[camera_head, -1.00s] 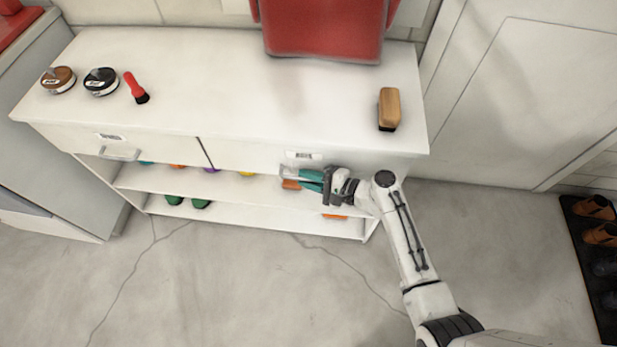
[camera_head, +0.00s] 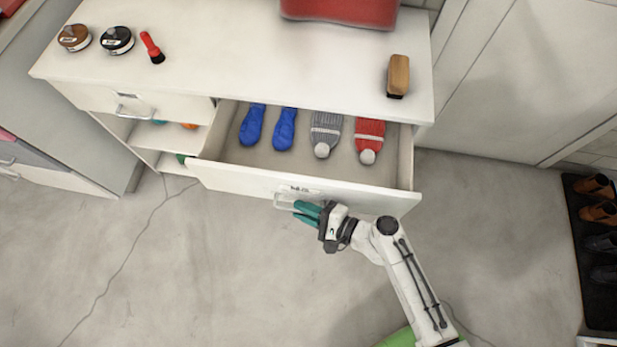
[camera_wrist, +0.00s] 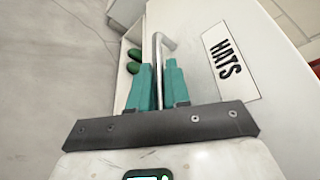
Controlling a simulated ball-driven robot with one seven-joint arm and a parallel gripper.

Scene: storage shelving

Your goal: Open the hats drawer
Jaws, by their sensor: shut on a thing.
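The hats drawer (camera_head: 240,180) is pulled well out of the white cabinet. Its label reads HATS in the wrist view (camera_wrist: 224,62). Inside it lie a pair of blue mittens (camera_head: 268,128), a grey knit hat (camera_head: 325,132) and a red knit hat (camera_head: 369,136). My gripper (camera_head: 308,211) is at the drawer front, with its teal fingers shut on the metal handle (camera_head: 284,202). In the wrist view the handle bar (camera_wrist: 158,65) runs between the two fingertips (camera_wrist: 158,85).
The left drawer (camera_head: 140,103) is shut. On the cabinet top are two round tins (camera_head: 117,40), a red brush (camera_head: 152,47), a wooden brush (camera_head: 398,76) and a red object (camera_head: 345,8). Shoes stand on a dark mat (camera_head: 590,285) at right. Floor before the drawer is clear.

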